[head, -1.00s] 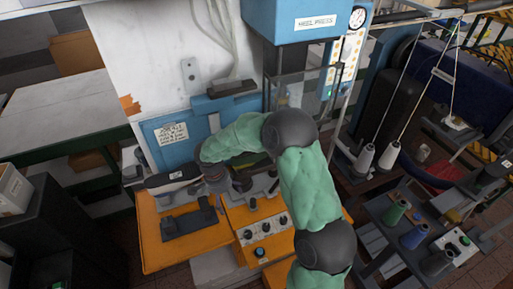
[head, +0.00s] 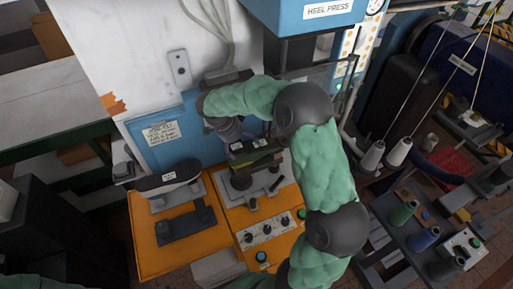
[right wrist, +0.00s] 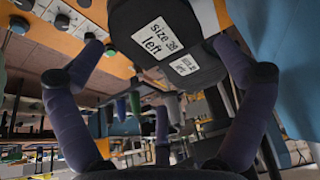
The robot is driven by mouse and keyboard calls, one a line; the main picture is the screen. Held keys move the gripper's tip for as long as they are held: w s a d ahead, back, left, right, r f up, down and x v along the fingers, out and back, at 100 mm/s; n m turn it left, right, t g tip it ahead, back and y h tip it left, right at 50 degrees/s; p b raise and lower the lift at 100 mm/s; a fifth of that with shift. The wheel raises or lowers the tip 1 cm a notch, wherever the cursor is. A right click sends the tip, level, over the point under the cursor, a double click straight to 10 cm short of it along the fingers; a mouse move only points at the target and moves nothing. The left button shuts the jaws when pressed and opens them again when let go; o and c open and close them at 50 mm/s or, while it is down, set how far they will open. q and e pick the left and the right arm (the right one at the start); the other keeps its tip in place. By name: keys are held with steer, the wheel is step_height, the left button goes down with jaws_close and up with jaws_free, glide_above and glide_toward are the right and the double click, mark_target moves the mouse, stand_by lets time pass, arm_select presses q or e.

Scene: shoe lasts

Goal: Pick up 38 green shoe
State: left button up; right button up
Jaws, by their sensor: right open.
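A shoe with a dark sole, two white labels and a green strip along its side (head: 254,158) sits upside down on a post of the orange machine. In the right wrist view its sole (right wrist: 160,75) shows a label reading "size 38 left". My right gripper (head: 232,137) is at the left end of this shoe in the head view. In the right wrist view my right gripper (right wrist: 158,47) is open, its fingers on either side of the sole; I cannot tell whether they touch it. My left gripper is out of view.
A second dark-soled shoe (head: 168,180) lies on the left of the orange machine (head: 190,247). The blue heel press head (head: 300,15) overhangs behind. A blue panel (head: 165,145) stands close behind the gripper. A spool stand (head: 420,235) is at the right.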

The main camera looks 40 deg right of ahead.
mark_target(248, 149)
steer(key=shift+s+d+f, duration=0.15)
steer(key=shift+s+f, duration=0.05)
steer(key=shift+f, duration=0.2)
steer(key=x, duration=0.4)
steer(key=shift+w+d+f+p, duration=0.15)
steer(key=shift+f+p, duration=0.05)
steer(key=shift+p, duration=0.15)
steer(key=c, duration=1.2)
steer(key=shift+c, duration=0.9)
steer(key=shift+r, duration=0.1)
